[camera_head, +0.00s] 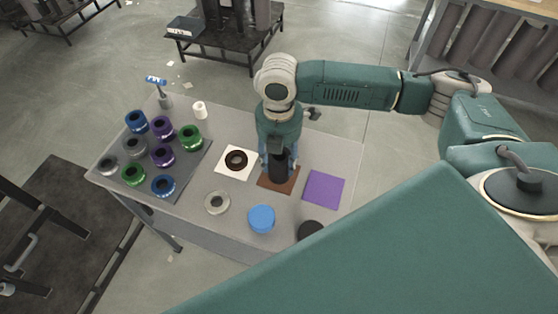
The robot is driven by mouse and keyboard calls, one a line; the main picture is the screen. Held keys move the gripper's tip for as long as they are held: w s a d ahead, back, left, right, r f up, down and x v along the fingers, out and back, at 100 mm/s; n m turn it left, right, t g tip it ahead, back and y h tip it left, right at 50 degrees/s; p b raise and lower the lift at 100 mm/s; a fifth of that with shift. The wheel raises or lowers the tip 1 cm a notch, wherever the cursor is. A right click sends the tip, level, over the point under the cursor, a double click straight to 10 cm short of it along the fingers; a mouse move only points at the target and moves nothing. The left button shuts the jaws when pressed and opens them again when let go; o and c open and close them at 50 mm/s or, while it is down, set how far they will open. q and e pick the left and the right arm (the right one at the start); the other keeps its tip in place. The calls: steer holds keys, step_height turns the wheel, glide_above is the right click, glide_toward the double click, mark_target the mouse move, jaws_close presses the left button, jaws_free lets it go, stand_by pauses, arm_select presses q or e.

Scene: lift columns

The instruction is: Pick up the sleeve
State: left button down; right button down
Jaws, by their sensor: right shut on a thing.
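My right gripper (279,168) comes down from above at the middle of the grey table (338,165). Its two fingers are shut on a dark, upright cylinder, which looks like the sleeve (278,173). The sleeve is over a brown square (265,184); I cannot tell whether it touches the square or is slightly raised. The gripper and wrist hide the sleeve's top. My left gripper is not in view.
A white square (223,174) with a dark ring (236,160) is to the left, a purple square (324,189) to the right. In front are a grey ring (217,202), a blue disc (261,218) and a black round piece (310,230). Several coloured rings stand on a dark mat (196,166).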

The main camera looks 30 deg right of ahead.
step_height(320, 180, up, 26)
steer(key=p, duration=0.6)
stand_by(0.6)
steer(key=shift+f, duration=0.15)
